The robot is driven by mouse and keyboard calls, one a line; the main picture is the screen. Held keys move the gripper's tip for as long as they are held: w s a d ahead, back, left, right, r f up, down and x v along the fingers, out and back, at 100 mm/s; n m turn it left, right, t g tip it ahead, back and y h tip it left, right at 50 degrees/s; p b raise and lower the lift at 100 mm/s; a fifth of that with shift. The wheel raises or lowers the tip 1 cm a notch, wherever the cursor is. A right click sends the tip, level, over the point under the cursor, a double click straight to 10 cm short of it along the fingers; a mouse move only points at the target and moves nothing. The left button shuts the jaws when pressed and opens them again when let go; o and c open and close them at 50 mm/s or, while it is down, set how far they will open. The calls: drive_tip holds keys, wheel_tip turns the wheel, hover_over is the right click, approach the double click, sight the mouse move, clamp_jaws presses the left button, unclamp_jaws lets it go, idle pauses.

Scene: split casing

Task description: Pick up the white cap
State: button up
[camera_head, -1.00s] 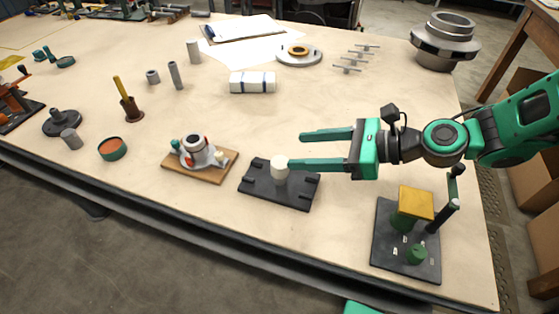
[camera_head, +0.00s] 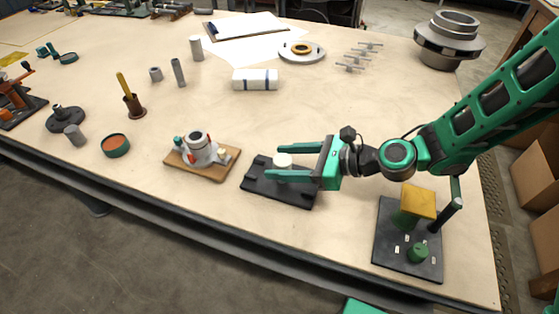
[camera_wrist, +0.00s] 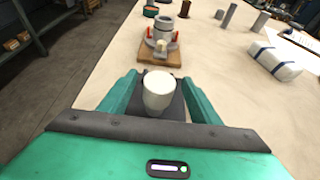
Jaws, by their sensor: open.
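The white cap (camera_head: 283,161) stands upright on a black fixture plate (camera_head: 258,184) in the head view. In the wrist view the white cap (camera_wrist: 159,91) sits between the two green fingers. My gripper (camera_head: 280,174) is open, with one finger on the far side of the cap and one on the near side. The near finger hides the cap's lower part in the head view. In the wrist view my gripper (camera_wrist: 158,78) shows gaps between the cap and both fingers.
A wooden board (camera_head: 218,170) with a grey and red casing (camera_head: 197,149) lies just left of the plate. A black base (camera_head: 385,240) with a yellow block (camera_head: 419,202) stands at the right front. A white roll (camera_head: 255,79) lies behind. The table between them is clear.

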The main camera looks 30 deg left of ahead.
drive_tip(key=shift+a+f, duration=0.1)
drive_tip(key=shift+a, duration=0.15)
drive_tip(key=c, duration=1.1)
